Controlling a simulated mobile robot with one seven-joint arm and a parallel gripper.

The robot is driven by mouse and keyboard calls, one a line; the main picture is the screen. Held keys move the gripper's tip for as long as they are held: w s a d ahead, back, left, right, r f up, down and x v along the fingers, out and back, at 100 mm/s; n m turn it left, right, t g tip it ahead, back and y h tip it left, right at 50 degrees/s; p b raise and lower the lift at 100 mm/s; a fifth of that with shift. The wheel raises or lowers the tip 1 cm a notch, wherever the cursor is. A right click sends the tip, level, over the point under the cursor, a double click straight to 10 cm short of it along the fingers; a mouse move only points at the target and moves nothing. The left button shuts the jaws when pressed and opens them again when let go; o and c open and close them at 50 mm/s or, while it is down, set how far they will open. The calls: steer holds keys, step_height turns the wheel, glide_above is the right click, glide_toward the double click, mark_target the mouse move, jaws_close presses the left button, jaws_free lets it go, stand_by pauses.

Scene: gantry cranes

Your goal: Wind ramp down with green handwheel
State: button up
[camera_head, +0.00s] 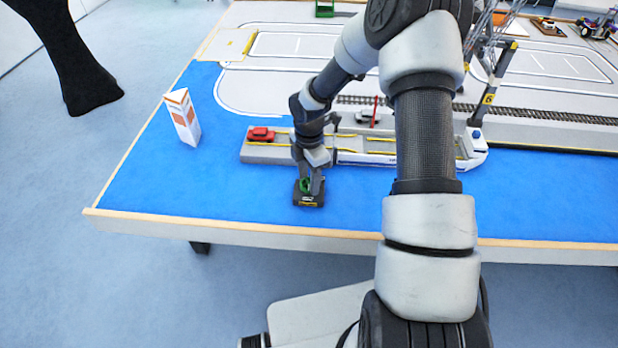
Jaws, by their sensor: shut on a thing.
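The green handwheel (304,185) sits on top of a small black box (308,200) on the blue tabletop near the front edge. My gripper (308,184) points down over the box and is shut on the handwheel, which shows only partly between the fingers. Behind it lies a long grey and white ferry-like deck (375,158) with yellow lines. A red toy car (261,134) stands at its left end. I cannot tell which part is the ramp; my gripper and wrist hide some of the deck.
An orange and white triangular carton (182,117) stands at the left. A gantry crane leg (494,88) marked 6 rises behind the deck's right end. A rail track (540,112) and a white toy car (366,115) lie behind. Blue tabletop is free left and right of the box.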

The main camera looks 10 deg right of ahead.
steer(key=o, duration=1.1)
steer(key=shift+c, duration=0.2)
steer(key=shift+r, duration=0.1)
step_height(320, 180, up, 17)
steer(key=p, duration=0.1)
steer(key=shift+r, duration=0.15)
